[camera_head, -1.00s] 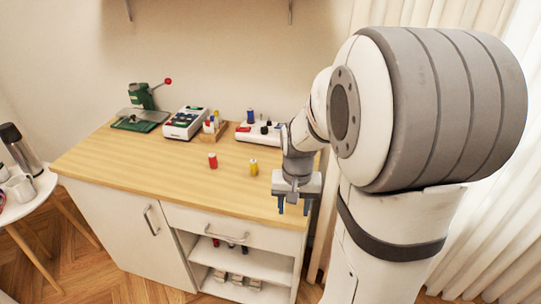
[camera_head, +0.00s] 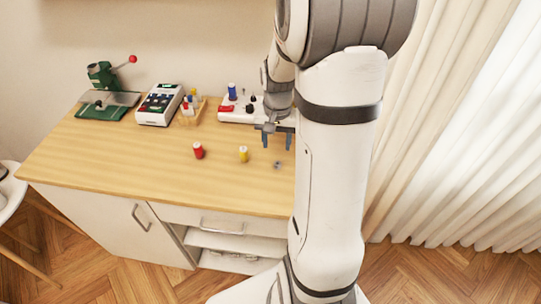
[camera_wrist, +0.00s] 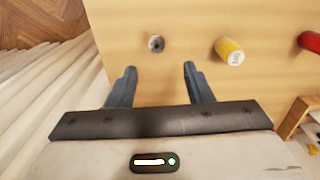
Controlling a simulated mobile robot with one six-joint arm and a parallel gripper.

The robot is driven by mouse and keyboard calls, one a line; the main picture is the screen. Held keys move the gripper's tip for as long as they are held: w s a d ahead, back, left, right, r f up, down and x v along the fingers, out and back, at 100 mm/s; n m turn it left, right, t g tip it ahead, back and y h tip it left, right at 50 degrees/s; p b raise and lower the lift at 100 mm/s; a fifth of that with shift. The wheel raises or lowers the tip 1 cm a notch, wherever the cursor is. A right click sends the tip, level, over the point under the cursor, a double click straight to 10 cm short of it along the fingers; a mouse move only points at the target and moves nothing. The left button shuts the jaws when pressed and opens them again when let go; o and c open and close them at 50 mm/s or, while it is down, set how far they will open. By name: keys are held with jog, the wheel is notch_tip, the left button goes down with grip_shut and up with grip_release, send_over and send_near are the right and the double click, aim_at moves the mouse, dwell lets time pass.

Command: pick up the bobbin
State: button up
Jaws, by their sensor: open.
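The bobbin (camera_head: 277,165) is a small grey metal spool on the wooden table, near its right side. In the wrist view the bobbin (camera_wrist: 156,43) shows as a small round disc with a dark centre, beyond the fingertips and roughly in line with the gap between them. My gripper (camera_head: 277,144) is open and empty, with its fingers pointing down above the table. It also shows in the wrist view (camera_wrist: 160,70), with clear table between its two fingers. The bobbin is apart from both fingers.
A yellow thread spool (camera_head: 243,154) and a red spool (camera_head: 198,150) stand left of the bobbin. A wooden rack (camera_head: 192,110), a white device with a blue spool (camera_head: 232,92), a control box (camera_head: 159,104) and a green press (camera_head: 104,90) stand behind. The table's front is clear.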

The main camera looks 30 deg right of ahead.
aim_at(278, 162)
jog(key=f, duration=0.7)
jog(key=shift+s+d+f, duration=0.15)
jog(key=shift+d+f, duration=0.05)
jog(key=shift+f, duration=0.1)
jog(key=shift+c, duration=0.4)
grip_shut()
jog(key=shift+r, duration=0.1)
